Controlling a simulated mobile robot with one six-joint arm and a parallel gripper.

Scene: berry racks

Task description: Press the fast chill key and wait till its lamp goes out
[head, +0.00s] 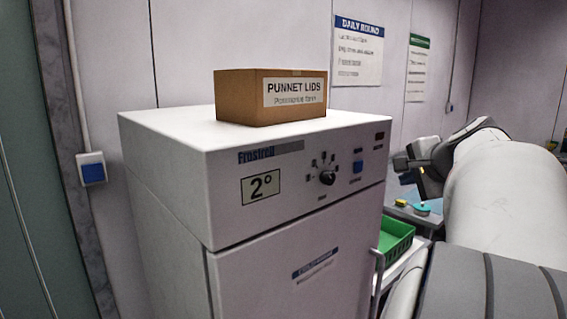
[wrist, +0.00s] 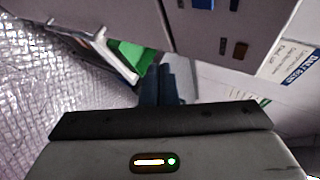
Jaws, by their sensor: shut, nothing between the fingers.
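The white chiller cabinet (head: 225,165) stands in the middle of the head view, its panel showing a 2° display (head: 261,186) and a black dial (head: 327,178). A small blue key (head: 357,167) sits right of the dial. A small dark red-brown lamp window (head: 380,136) is at the panel's upper right; it looks unlit. My gripper (head: 402,164) is just right of the panel, apart from the key. In the wrist view its dark fingers (wrist: 163,82) are together and empty; a blue patch (wrist: 204,3) and a brownish window (wrist: 240,50) show on the cabinet front.
A cardboard box of punnet lids (head: 245,97) stands on the cabinet. A green crate (head: 396,238) sits on a trolley at the right, below my arm. Notices (head: 358,50) hang on the back wall. A blue wall switch (head: 91,168) is at the left.

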